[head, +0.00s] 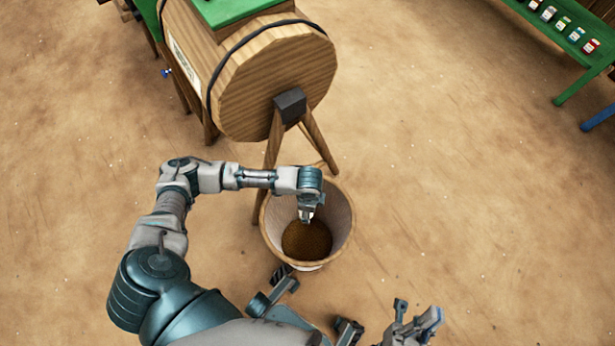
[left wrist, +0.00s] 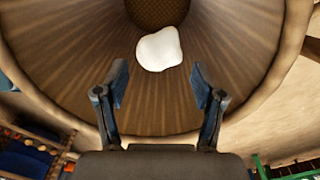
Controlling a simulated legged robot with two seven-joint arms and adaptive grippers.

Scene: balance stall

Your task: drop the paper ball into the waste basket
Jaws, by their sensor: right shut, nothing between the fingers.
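The waste basket (head: 340,235) is a round, light wooden tub with a dark brown bottom, standing on the ground in the head view. My left gripper (head: 306,216) reaches over its mouth, pointing down. In the left wrist view the left gripper (left wrist: 157,90) is open, its two fingers well apart. The white paper ball (left wrist: 159,48) is just beyond the fingertips, seen against the inside of the basket (left wrist: 70,70). I cannot tell whether the ball touches the basket. The ball does not show in the head view. My right gripper (head: 418,318) is shut and empty at the bottom, away from the basket.
A wooden barrel (head: 280,85) on splayed legs stands just behind the basket, one leg close to its rim. A green bench (head: 545,30) with several small jars is at the top right. The sandy ground right of the basket is clear.

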